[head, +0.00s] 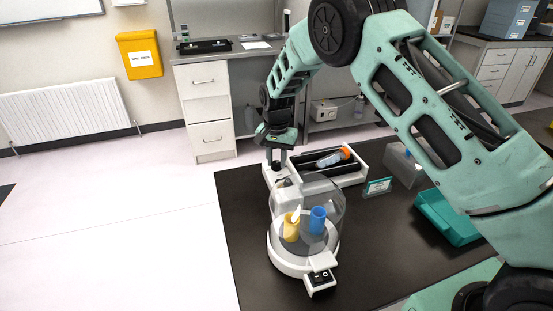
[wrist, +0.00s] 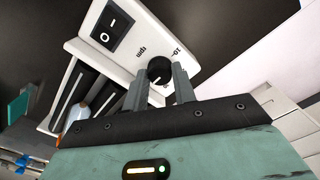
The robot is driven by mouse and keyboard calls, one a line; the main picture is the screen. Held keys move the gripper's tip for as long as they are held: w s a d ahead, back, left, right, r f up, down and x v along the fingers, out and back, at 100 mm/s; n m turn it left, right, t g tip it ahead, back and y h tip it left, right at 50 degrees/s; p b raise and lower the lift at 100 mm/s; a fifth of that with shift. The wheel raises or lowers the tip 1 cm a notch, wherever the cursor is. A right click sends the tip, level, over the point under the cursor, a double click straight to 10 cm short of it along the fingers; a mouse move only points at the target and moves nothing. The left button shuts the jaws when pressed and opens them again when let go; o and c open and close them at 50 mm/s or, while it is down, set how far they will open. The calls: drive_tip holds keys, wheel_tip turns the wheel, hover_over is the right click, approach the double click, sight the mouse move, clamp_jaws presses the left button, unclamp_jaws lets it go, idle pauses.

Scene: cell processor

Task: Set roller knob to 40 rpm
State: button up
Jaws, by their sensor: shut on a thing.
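The roller (head: 345,172) is a white unit with dark rollers and an orange-capped tube (head: 332,158) lying on it, toward the far edge of the black table. In the wrist view its white control panel (wrist: 125,52) carries a rocker switch (wrist: 112,27) and a round black knob (wrist: 159,70) with "rpm" lettering and a scale beside it. My gripper (wrist: 158,78) is shut on the knob, one finger on either side. In the head view my gripper (head: 277,158) points down at the roller's left end. I cannot read the knob's setting; the fingers hide part of the scale.
A clear-domed device (head: 305,250) with a yellow and a blue item inside stands just in front of the roller. A small sign (head: 378,187), a clear box (head: 403,165) and a teal tray (head: 447,218) are to the right.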

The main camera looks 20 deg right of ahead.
sight(276, 162)
drive_tip(key=shift+w, duration=0.1)
drive_tip(key=o, duration=0.7)
wheel_tip(276, 162, up, 18)
drive_tip(key=shift+f+b, duration=0.25)
drive_tip(key=shift+b, duration=0.65)
